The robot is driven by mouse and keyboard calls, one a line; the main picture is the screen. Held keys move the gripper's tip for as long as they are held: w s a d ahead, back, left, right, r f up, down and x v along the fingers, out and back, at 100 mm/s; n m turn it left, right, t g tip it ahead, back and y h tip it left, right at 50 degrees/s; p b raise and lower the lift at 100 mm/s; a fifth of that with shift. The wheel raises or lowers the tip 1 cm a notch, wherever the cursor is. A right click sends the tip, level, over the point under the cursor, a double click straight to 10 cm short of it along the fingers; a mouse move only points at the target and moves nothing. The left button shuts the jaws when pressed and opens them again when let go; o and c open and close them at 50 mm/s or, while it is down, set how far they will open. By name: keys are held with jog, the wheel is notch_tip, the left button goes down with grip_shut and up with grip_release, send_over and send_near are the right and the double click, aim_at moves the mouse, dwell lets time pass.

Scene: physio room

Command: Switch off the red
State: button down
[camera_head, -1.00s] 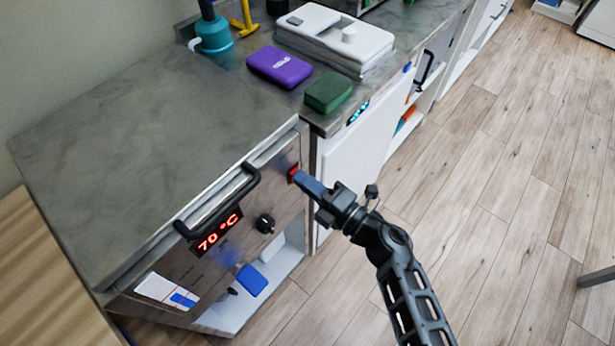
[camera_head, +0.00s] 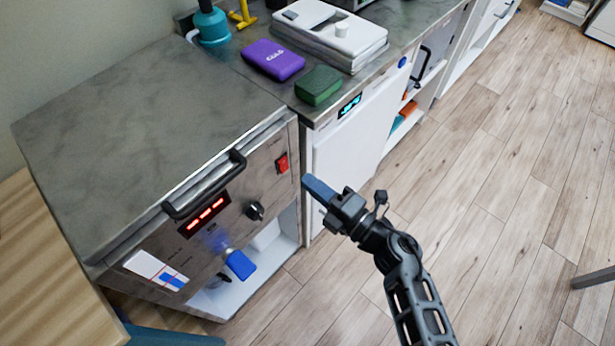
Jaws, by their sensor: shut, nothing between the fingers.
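A red rocker switch (camera_head: 282,163) sits on the steel front panel of the heater unit (camera_head: 215,215), at its upper right. The unit's red display (camera_head: 205,216) shows dashes, with a black knob (camera_head: 255,211) to its right. My gripper (camera_head: 308,181) is shut and empty. Its blue fingertips are just right of the switch in the picture and apart from it. The switch is in full view; its exact tilt is too small to tell.
A black bar handle (camera_head: 205,187) juts from the unit's top front. A white cabinet door (camera_head: 350,150) with a cyan display (camera_head: 350,105) stands to the right.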

jog(key=v, duration=0.8)
jog(key=shift+r, duration=0.65)
jog(key=shift+w+d, duration=0.1)
jog(key=s+d+r+m+t+h, duration=0.1)
jog(key=s+d+r+m+h, duration=0.4)
jog(key=s+m, duration=0.4)
jog(key=s+d+r+m+t+h, duration=0.1)
jog(key=s+d+r+m+h, duration=0.3)
jog(key=s+m, duration=0.6)
jog(key=s+d+r+m+t+h, duration=0.1)
jog(key=s+d+r+m+h, duration=0.4)
jog(key=s+m, duration=0.4)
jog(key=s+d+r, duration=0.1)
jog(key=s+d, duration=0.1)
jog(key=s, duration=0.1)
jog(key=shift+d+r+h, duration=0.3)
jog(key=shift+r, duration=0.05)
